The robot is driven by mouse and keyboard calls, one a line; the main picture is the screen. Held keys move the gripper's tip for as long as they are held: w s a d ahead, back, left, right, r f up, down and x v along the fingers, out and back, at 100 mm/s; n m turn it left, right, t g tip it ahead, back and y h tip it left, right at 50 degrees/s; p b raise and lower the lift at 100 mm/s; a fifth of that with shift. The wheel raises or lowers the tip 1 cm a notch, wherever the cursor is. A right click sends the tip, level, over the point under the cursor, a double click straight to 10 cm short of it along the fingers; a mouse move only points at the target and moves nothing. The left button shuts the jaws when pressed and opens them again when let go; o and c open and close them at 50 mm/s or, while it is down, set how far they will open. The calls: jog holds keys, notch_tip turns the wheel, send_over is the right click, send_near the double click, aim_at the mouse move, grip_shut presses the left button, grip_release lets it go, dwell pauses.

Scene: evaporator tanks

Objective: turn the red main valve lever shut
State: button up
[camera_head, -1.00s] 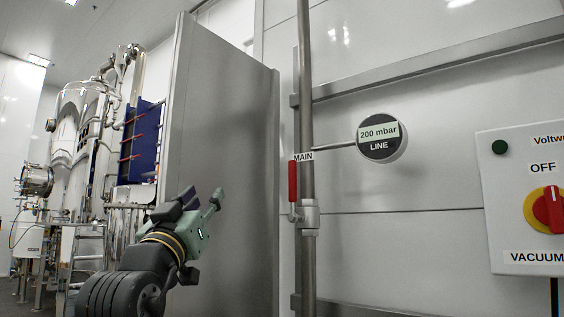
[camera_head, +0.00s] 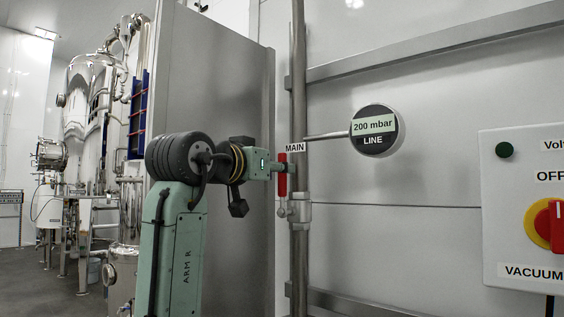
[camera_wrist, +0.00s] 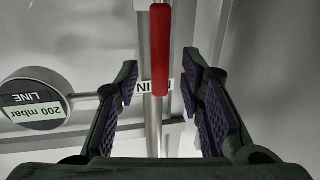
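The red main valve lever (camera_head: 282,175) stands upright, parallel to the vertical steel pipe, above the valve body (camera_head: 299,209). A MAIN label (camera_head: 295,148) is just above it. My gripper (camera_head: 284,169) is at the lever's height, with its fingertips beside or at the lever in the head view. In the wrist view, my gripper (camera_wrist: 164,98) is open, its purple-padded fingers spread wide. The red lever (camera_wrist: 160,50) shows between and beyond the fingers, with visible gaps on both sides. The lever's pivot is hidden in the wrist view.
A round gauge (camera_head: 374,130) reading 200 mbar LINE sticks out right of the pipe (camera_head: 299,80). A switch box (camera_head: 520,200) with a red and yellow knob is at the far right. A grey panel (camera_head: 225,90) stands behind my arm. Steel tanks (camera_head: 90,105) are at the left.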

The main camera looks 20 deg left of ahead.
aim_at(282, 193)
jog(key=shift+w+d+p, duration=0.2)
jog(key=shift+w+p, duration=0.2)
jog(key=shift+w, duration=1.25)
grip_shut()
